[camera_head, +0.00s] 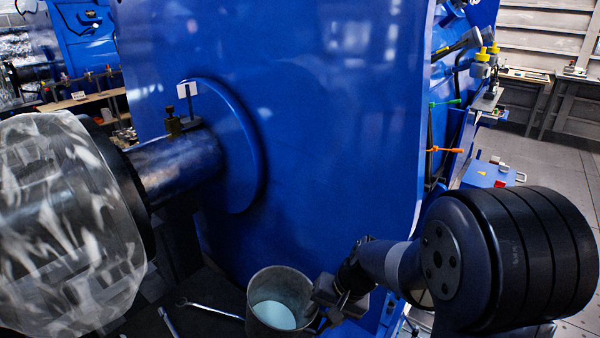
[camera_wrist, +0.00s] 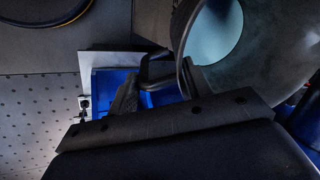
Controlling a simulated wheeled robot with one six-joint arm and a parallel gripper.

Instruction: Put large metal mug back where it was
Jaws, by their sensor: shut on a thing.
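The large metal mug (camera_head: 257,312) is a grey, wide-mouthed cylinder with a pale bluish inside, at the bottom centre of the head view. Its mouth faces up towards the camera. My gripper (camera_head: 329,296) is at the mug's right side and shut on it. In the wrist view the mug (camera_wrist: 262,75) fills the upper right, with its dark handle (camera_wrist: 150,72) between the fingers of my gripper (camera_wrist: 158,88). The mug's base is cut off or hidden, so I cannot tell whether it touches the surface below.
Metal wrenches (camera_head: 208,309) lie on a dark surface left of the mug. A large blue machine panel (camera_head: 330,140) rises behind it. A shaft (camera_head: 180,168) and a plastic-wrapped cylinder (camera_head: 60,225) stand at left. A blue box (camera_head: 490,175) is at right, with open floor (camera_head: 555,165) beyond.

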